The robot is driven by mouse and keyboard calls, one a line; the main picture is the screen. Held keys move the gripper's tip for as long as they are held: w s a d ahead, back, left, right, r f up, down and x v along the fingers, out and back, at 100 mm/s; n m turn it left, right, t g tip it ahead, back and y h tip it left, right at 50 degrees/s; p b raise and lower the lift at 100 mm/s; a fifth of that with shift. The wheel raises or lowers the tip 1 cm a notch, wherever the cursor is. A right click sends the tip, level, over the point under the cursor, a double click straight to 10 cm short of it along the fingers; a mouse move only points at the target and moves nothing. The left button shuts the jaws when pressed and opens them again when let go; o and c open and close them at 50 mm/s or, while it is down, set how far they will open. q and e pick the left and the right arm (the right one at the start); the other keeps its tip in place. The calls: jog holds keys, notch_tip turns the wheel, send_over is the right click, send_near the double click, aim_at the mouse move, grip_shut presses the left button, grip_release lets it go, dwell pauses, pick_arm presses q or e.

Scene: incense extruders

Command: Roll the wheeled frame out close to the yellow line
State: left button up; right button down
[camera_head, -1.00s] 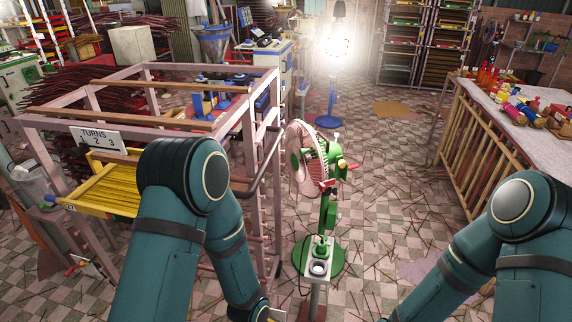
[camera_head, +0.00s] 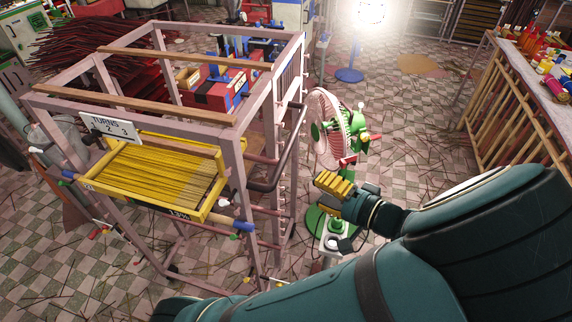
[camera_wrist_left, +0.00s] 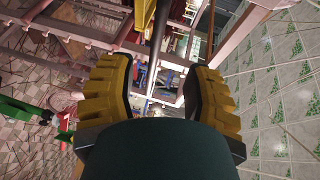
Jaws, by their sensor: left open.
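The wheeled frame (camera_head: 258,155) is a tall pinkish metal rack at centre left in the head view, upright on the tiled floor. A dark bar handle (camera_head: 289,160) sticks out of its right side. Its wheels are hard to make out. My left gripper (camera_head: 326,186), with yellow ribbed fingers, is right of the handle and apart from it, in front of the fan. In the left wrist view the left gripper (camera_wrist_left: 158,85) is open and empty, with pinkish bars beyond its fingers. I cannot see a yellow line. My right gripper is out of view.
A green fan (camera_head: 335,130) stands close to the frame's right side. A yellow tray (camera_head: 160,172) of sticks and a "TURNS" sign (camera_head: 108,127) are on the frame. A slatted table (camera_head: 510,100) is at right. Floor between fan and table is open, strewn with sticks.

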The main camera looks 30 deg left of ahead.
aim_at(279, 169)
pick_arm(q)
jog(key=x, duration=1.3)
jog(key=shift+s+f+b, duration=0.1)
jog(key=shift+f+b, duration=0.05)
jog(key=shift+b, duration=0.15)
grip_shut()
